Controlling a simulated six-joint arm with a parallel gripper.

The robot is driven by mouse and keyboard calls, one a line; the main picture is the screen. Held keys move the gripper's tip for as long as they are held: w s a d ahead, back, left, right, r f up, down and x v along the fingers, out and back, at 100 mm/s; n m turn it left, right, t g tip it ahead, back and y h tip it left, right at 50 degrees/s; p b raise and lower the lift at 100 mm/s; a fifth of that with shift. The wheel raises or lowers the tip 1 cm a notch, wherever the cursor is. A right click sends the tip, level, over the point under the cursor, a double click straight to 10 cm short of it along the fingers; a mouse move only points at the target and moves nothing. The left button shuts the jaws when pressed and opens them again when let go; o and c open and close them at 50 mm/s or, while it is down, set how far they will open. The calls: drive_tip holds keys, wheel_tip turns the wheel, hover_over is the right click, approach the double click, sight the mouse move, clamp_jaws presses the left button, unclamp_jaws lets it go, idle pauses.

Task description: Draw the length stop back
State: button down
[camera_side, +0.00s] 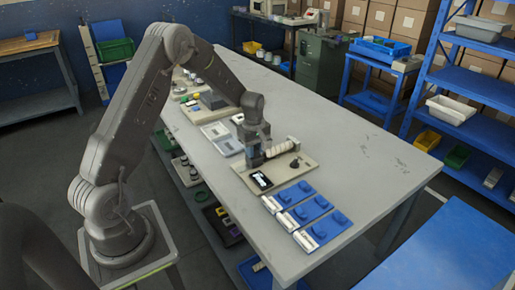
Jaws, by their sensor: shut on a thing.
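The wrapper is a beige base plate (290,177) on the grey table. A cream ribbed roll (280,148) lies across its back part. A black knob (295,163) stands right of my gripper. A black panel with a white piece (261,181) is at the plate's front left. My gripper (256,161) points down over the plate's left part, between the roll and the black panel. It is shut on the length stop, which the fingers mostly hide. The stop's exact shape and position are too small to tell.
Blue trays (308,212) with blue pieces and white labelled blocks (288,222) lie right in front of the wrapper. Light flat trays (217,132) and small parts lie behind it on the left. The table's right half (365,165) is clear.

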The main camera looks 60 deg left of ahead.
drive_tip(key=shift+s, duration=0.25)
drive_tip(key=c, duration=0.9)
unclamp_jaws()
wheel_tip(320, 180, up, 14)
drive_tip(key=shift+f, duration=0.1)
